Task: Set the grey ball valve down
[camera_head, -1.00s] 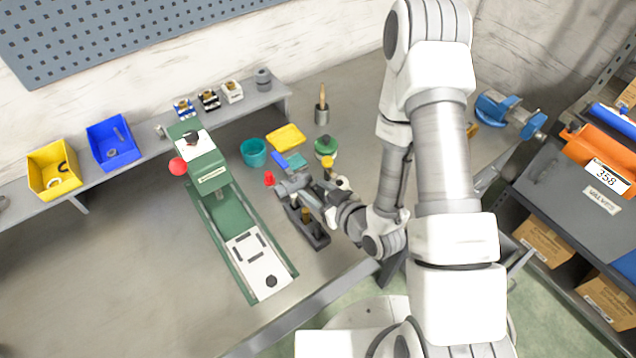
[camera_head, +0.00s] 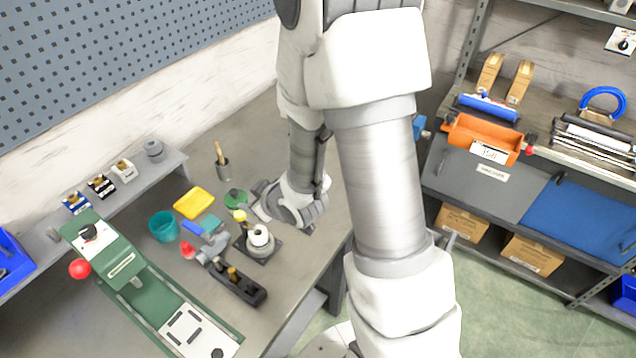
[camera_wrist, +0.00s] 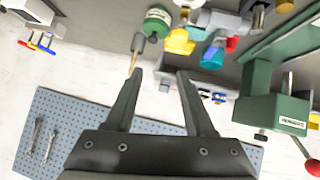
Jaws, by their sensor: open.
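A green press (camera_head: 135,290) with a red knob stands left of the valve. A white-topped part (camera_head: 258,236) on a dark plate is to the right.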

